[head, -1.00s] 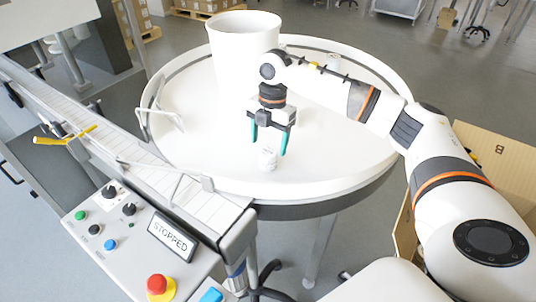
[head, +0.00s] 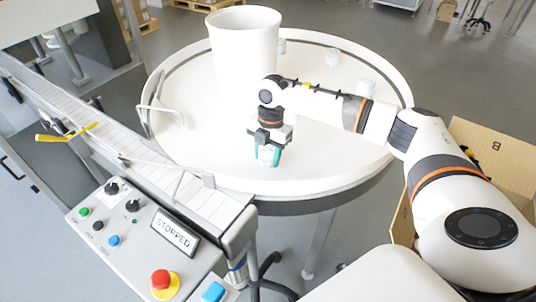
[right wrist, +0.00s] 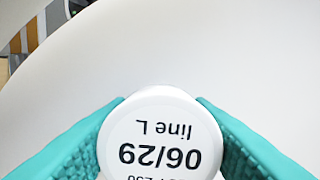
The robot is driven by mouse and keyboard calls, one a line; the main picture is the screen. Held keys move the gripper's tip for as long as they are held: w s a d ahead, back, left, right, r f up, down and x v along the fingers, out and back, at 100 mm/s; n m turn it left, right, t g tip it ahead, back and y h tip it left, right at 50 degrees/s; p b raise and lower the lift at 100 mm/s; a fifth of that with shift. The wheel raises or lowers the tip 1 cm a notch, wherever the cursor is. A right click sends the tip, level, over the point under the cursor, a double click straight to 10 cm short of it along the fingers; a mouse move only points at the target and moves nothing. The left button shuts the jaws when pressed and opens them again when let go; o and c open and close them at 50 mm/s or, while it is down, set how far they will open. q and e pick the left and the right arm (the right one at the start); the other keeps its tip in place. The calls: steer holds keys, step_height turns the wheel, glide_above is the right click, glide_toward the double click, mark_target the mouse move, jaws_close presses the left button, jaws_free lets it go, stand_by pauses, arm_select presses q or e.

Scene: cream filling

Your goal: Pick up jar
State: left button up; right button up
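The jar, white with a round lid printed "06/29" and "line L", sits between the teal fingers of my right gripper (head: 268,158) on the round white table, near its front. In the right wrist view the jar's lid (right wrist: 160,135) fills the lower middle, and a teal finger presses on each side of it. The right gripper is shut on the jar, pointing down. I cannot tell whether the jar touches the table. My left gripper is not in view.
A conveyor (head: 130,150) with rails runs along the left. A control panel (head: 125,240) is in front. A cardboard box (head: 500,160) stands at right.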

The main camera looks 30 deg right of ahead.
steer(key=shift+c, duration=1.2)
steer(key=shift+r, duration=0.15)
